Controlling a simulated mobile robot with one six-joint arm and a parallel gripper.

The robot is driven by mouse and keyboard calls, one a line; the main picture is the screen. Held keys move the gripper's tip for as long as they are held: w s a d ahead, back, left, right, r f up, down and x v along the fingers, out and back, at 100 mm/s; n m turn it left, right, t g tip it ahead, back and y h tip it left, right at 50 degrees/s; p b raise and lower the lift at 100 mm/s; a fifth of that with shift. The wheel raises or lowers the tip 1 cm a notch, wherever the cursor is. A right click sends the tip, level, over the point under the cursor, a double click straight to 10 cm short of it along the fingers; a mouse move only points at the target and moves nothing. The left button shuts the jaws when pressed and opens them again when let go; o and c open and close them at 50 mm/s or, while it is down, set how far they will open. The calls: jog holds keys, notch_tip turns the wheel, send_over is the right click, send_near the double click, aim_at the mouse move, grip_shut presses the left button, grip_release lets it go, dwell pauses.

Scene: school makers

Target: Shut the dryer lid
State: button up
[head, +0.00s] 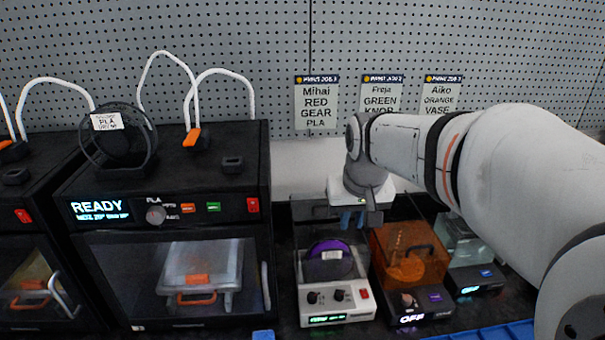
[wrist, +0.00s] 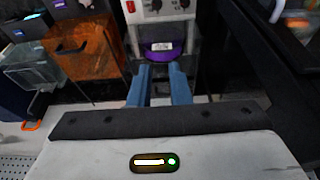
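The dryer (head: 341,296) is a white box with two dark knobs, a red switch and a lit display, on the dark bench. A purple spool (head: 331,252) with a white label sits in its top. A smoky, see-through cover seems to lie around the spool, but I cannot tell how far the lid is open. The dryer front also shows at the top of the wrist view (wrist: 163,10). My gripper (head: 353,219) is above and behind the dryer, blue fingers pointing down. In the wrist view its fingers (wrist: 160,88) are apart with nothing between them.
An orange-covered machine (head: 409,257) stands close right of the dryer, with a clear-tank machine (head: 466,251) beyond it. A black 3D printer (head: 165,225) stands on the left. A pegboard wall (head: 270,50) with job cards (head: 317,103) is behind.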

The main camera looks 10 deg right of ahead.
jog(key=w, duration=1.4)
jog(key=shift+w+a+f+b, duration=0.1)
jog(key=shift+w+b, duration=0.05)
jog(key=shift+b, duration=0.25)
grip_shut()
send_over(323, 212)
notch_tip(323, 212, down, 4)
jog(key=f, duration=0.1)
jog(key=shift+t, duration=0.3)
jog(key=x, duration=0.9)
jog(key=shift+w+f+p, duration=0.1)
jog(key=shift+w+p, duration=0.25)
jog(key=shift+s+f, duration=0.15)
jog(key=shift+f, duration=0.1)
jog(key=s, duration=0.3)
jog(key=shift+f+p, duration=0.15)
jog(key=shift+p, duration=0.15)
jog(key=shift+s+f, duration=0.2)
